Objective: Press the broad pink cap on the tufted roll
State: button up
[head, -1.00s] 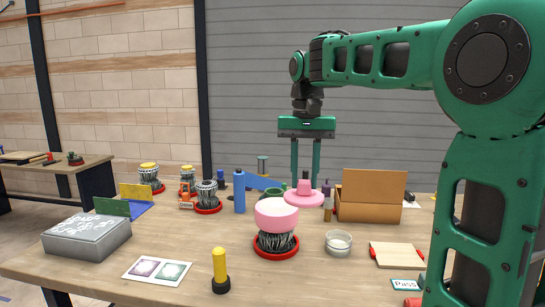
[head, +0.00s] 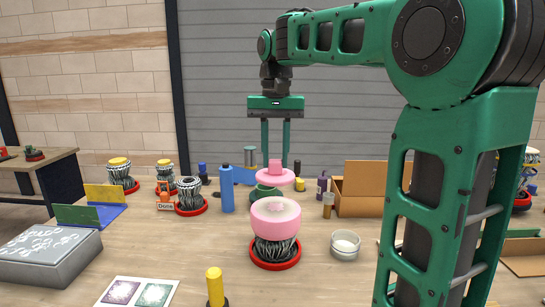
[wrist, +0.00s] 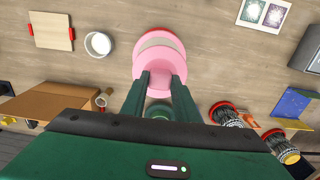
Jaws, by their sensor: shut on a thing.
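My gripper (head: 275,160) is shut on the knob of a broad pink cap (head: 275,179), holding it level above the table. The wrist view also shows the cap (wrist: 160,68) between the fingers. The tufted roll (head: 275,250) stands upright on a red base; its lower part is black and white, with a wide pink top (head: 275,215) with a pale middle. The cap is higher than the roll and behind it, apart from it in the head view. In the wrist view the cap partly covers the pink top (wrist: 160,36).
A dark green cup (head: 263,194) stands behind the roll. A blue bottle (head: 228,188) is left, a white bowl (head: 345,245) right, and an open cardboard box (head: 362,205) behind it. A yellow-topped peg (head: 215,287) stands in front. Several more woven rolls are at left.

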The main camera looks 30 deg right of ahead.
aim_at(276, 175)
jog(key=shift+s+f, duration=0.15)
jog(key=shift+f, duration=3.95)
jog(key=shift+f, duration=0.1)
jog(key=o, duration=1.1)
